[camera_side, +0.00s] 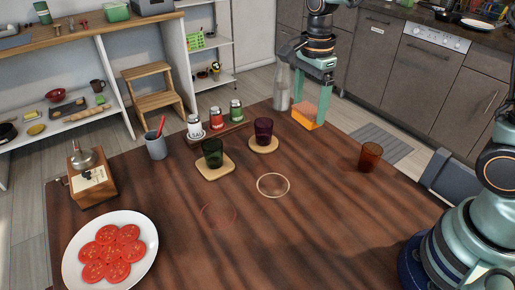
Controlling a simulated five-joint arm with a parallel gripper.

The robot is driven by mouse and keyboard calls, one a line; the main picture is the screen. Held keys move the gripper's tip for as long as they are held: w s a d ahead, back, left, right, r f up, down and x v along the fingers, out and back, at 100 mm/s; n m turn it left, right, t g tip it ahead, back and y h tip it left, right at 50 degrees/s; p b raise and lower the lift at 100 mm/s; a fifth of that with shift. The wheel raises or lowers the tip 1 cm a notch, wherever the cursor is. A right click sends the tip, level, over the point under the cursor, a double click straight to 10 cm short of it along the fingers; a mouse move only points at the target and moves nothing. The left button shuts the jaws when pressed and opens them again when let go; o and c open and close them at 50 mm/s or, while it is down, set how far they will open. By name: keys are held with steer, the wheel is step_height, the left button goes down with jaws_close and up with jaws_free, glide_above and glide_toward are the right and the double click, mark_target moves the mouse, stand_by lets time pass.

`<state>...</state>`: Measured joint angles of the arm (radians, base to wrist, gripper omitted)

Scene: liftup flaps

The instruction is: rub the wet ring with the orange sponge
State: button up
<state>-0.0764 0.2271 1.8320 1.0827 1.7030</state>
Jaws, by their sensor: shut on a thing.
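My gripper (310,100) is at the far edge of the table, shut on the orange sponge (304,114), which hangs between its fingers. The sponge is orange with a yellow lower edge; I cannot tell whether it touches the tabletop. Two rings mark the wood: a pale, clear ring (273,196) near the middle and a fainter reddish ring (218,226) nearer and to the left. I cannot tell for certain which is wet. My gripper is beyond and to the right of both.
A green glass (213,153) and a purple glass (263,131) stand on coasters behind the rings. An amber glass (370,157) stands to the right. A glass bottle (281,88) is left of my gripper. A plate of tomato slices (143,230) is front left. The table's middle right is clear.

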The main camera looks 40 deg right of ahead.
steer(key=w+a+f, duration=0.3)
steer(key=a+f, duration=0.5)
steer(key=a, duration=0.2)
steer(key=shift+w+d+f, duration=0.1)
steer(key=shift+f, duration=1.75)
steer(key=shift+w+d+f, duration=0.1)
steer(key=shift+f, duration=1.7)
steer(key=shift+s+a+f, duration=0.1)
steer(key=shift+s+f, duration=0.1)
steer(key=shift+s, duration=0.05)
steer(key=shift+s+f, duration=0.1)
steer(key=shift+s, duration=3.3)
steer(key=shift+w, duration=3.6)
steer(key=shift+w+d, duration=0.1)
steer(key=shift+d, duration=0.2)
steer(key=shift+s+d, duration=0.15)
steer(key=shift+s, duration=3.55)
steer(key=shift+w, duration=3.75)
step_height(320, 180, up, 8)
